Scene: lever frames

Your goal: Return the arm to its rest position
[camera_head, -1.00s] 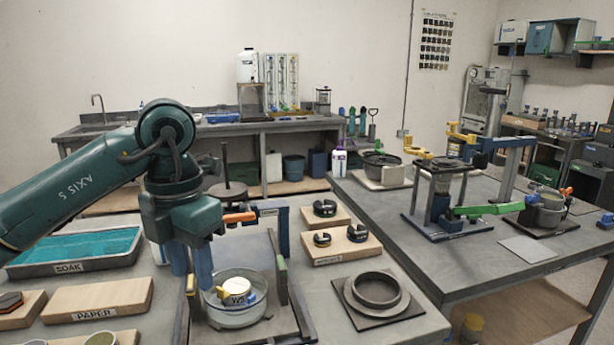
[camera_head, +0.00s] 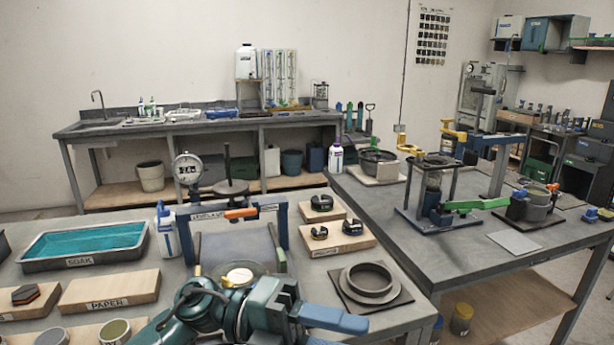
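My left arm, teal, is folded low at the bottom centre of the head view. My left gripper (camera_head: 354,331) points right, with two blue fingers apart and nothing seen between them; the lower finger is cut by the picture edge. The gripper is near the front of the bench, in front of the round ring on its dark plate (camera_head: 398,301). Behind the arm, a white disc (camera_head: 239,274) in a clear round dish (camera_head: 262,268) is partly hidden. My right gripper is not in view.
A blue-posted frame (camera_head: 281,225) with a dial gauge (camera_head: 187,168) stands just behind the arm. A SOAK tray (camera_head: 45,264) and a PAPER board (camera_head: 70,301) lie left. Boards with dark rings (camera_head: 309,243) lie right. A second table (camera_head: 445,262) holds a press (camera_head: 432,210).

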